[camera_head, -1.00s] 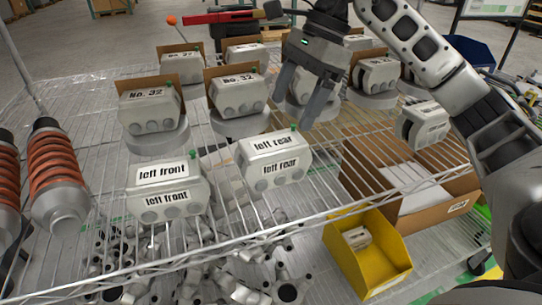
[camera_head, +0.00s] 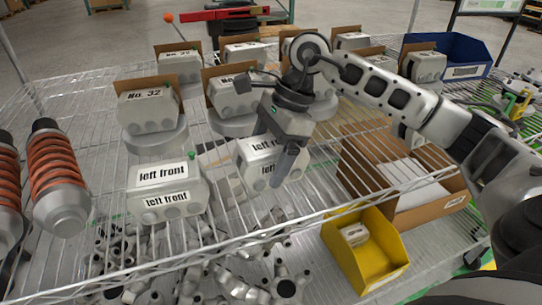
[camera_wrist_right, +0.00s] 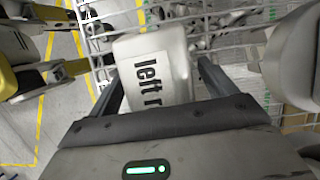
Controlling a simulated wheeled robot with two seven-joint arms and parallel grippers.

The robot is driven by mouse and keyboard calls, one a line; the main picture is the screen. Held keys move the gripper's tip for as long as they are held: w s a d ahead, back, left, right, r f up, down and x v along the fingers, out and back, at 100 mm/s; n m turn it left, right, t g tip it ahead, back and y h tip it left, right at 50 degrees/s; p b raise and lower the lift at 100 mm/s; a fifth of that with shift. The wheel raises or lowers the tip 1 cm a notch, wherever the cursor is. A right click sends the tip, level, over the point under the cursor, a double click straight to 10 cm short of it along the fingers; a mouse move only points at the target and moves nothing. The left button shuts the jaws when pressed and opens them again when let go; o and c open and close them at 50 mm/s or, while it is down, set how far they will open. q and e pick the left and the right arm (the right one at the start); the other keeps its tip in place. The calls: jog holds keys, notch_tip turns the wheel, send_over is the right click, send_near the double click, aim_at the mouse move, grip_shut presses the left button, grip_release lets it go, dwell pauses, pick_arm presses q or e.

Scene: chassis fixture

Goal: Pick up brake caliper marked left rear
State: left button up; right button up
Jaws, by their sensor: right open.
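The left rear brake caliper (camera_head: 250,165) is a pale grey block with white label strips on the wire shelf. My right gripper (camera_head: 281,165) is over it from above and hides part of its front and label. In the right wrist view, the caliper (camera_wrist_right: 155,62) lies between the two spread fingers of the right gripper (camera_wrist_right: 157,70), with its label partly readable. The fingers are open, one on each side; I cannot tell whether either touches it. The left front caliper (camera_head: 165,190) sits to the left on the same shelf. My left gripper is out of view.
Several grey calipers marked No. 32 (camera_head: 146,110) stand on round stands behind. Orange coil springs (camera_head: 54,165) are at the left. A yellow bin (camera_head: 385,262), a cardboard box (camera_head: 432,212) and a blue bin (camera_head: 466,52) are at the right.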

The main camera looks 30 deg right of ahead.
jog(key=shift+f+b, duration=0.25)
jog(key=shift+b, duration=0.15)
dwell(0.3)
jog(key=shift+c, duration=0.3)
jog(key=c, duration=1.5)
jog(key=shift+r, duration=0.15)
grip_shut()
jog(key=shift+r, duration=0.1)
